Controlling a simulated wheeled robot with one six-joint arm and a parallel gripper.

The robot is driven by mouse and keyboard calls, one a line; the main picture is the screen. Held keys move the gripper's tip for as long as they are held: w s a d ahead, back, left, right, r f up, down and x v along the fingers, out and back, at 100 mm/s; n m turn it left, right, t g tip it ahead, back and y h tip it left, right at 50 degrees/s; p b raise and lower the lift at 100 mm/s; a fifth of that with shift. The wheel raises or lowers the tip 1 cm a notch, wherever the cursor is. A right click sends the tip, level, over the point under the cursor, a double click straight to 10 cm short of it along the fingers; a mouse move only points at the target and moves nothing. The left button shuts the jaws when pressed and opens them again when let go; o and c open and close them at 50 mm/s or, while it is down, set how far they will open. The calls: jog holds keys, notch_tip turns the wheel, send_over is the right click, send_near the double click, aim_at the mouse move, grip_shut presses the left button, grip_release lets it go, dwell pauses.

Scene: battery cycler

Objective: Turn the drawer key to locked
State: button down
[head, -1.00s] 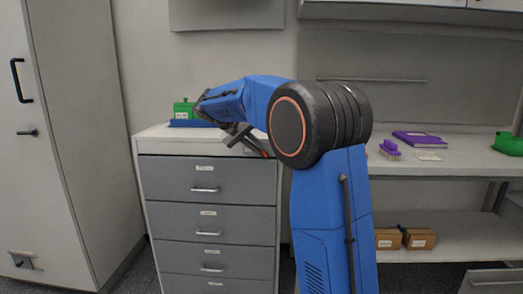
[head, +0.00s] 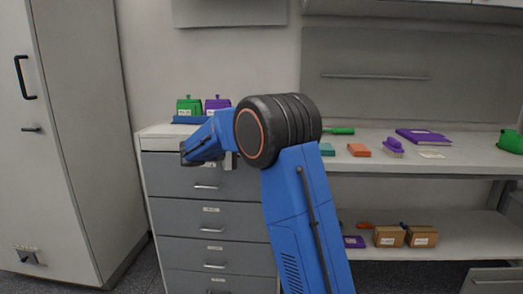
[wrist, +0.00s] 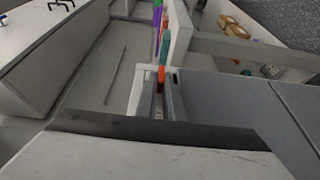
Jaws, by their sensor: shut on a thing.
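The grey drawer cabinet (head: 245,215) stands at the left of the bench, its drawers flush. In the wrist view, my gripper (wrist: 159,98) has its two fingers close together, shut on a small orange piece (wrist: 161,75) that looks like the drawer key. The piece shows at the fingertips, close by the grey drawer front (wrist: 230,100). The angle at which the key stands is too small to read. In the head view, my arm hides the key and the lock; only a grey part of my gripper (head: 228,160) shows.
A green container (head: 188,106) and a purple container (head: 215,104) stand in a blue tray (head: 188,120) on the cabinet. The bench holds an orange box (head: 359,150), a purple brush (head: 393,147) and a purple book (head: 423,137). A tall cabinet (head: 80,130) stands left.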

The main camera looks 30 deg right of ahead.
jog(key=shift+f+h, duration=0.1)
jog(key=shift+h, duration=0.2)
dwell(0.4)
jog(key=c, duration=1.9)
grip_release()
jog(key=shift+o, duration=0.2)
jog(key=shift+a, duration=0.1)
